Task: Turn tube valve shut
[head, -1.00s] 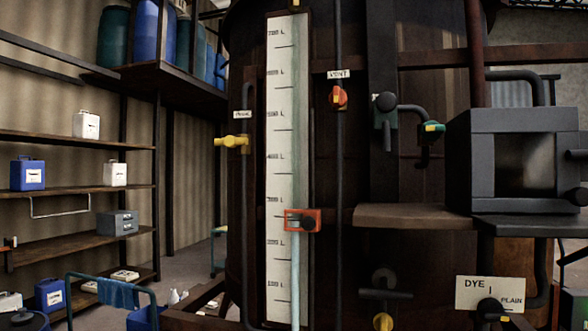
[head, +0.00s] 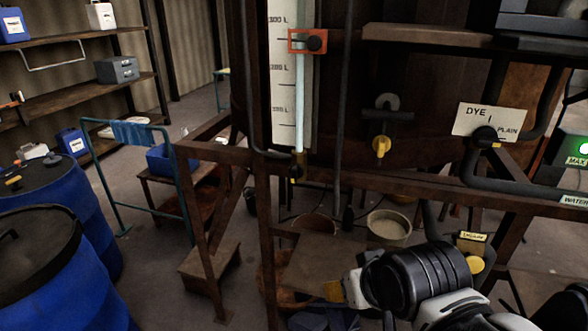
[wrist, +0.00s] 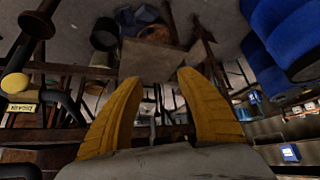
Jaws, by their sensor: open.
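The level tube (head: 304,100) runs down beside a white litre scale (head: 282,85) on the front of the dark vat. At its foot sits a small dark valve with a yellowish part (head: 296,172); its handle's angle is too small to tell. My gripper (head: 333,291) is low in the head view, below and to the right of that valve and clear of it. In the wrist view my gripper (wrist: 161,79) shows two yellow fingers spread apart with nothing between them. I cannot make out the tube valve in the wrist view.
A brown frame rail (head: 400,182) crosses in front of the vat, with a post (head: 265,240) below the tube. Blue drums (head: 45,270) stand at left. A bucket (head: 388,228) stands under the vat.

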